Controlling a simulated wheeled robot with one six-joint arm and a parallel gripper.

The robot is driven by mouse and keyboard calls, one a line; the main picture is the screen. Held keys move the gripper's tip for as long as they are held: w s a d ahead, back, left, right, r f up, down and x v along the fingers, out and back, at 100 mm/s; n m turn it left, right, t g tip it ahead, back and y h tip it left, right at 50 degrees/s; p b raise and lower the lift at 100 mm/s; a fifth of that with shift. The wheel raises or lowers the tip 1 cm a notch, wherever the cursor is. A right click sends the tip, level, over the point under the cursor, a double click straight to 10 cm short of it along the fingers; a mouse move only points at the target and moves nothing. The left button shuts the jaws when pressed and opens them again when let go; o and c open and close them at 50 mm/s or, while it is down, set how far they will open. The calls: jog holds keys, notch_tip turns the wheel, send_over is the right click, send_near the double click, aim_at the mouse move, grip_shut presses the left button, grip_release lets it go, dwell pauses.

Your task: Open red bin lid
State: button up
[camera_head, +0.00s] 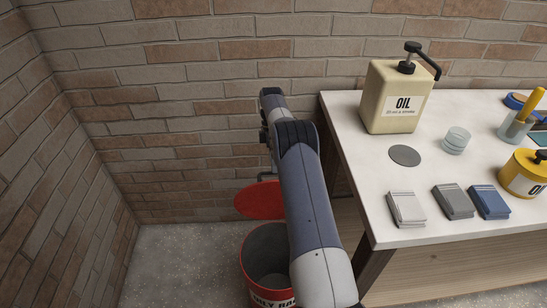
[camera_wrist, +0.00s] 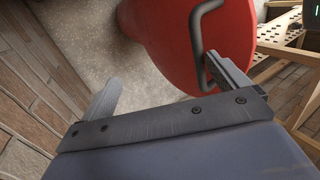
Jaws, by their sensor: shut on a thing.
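The red bin (camera_head: 251,284) stands on the floor left of the bench, its mouth uncovered and its dark inside showing. Its label is partly hidden by my arm. The red lid (camera_head: 258,201) is raised and tilted above the back of the bin. In the wrist view the lid (camera_wrist: 170,40) fills the upper middle, with a dark loop handle (camera_wrist: 197,38) on its face. The exact contact is partly hidden.
Brick walls stand close behind and left of the bin. The white-topped bench (camera_head: 365,180) is close on the right, holding an oil can (camera_head: 385,105), folded cloths (camera_head: 455,202), glass dishes (camera_head: 455,140) and a yellow pot (camera_head: 520,180). Floor left of the bin is clear.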

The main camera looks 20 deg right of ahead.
jog(key=shift+o, duration=0.6)
notch_tip(320, 180, down, 2)
jog(key=shift+s+f, duration=0.15)
jog(key=shift+r, duration=0.2)
jog(key=r, duration=0.4)
jog(key=shift+w, duration=0.2)
jog(key=c, duration=1.1)
notch_tip(320, 180, up, 8)
jog(key=shift+f+p, duration=0.15)
jog(key=shift+p, duration=0.75)
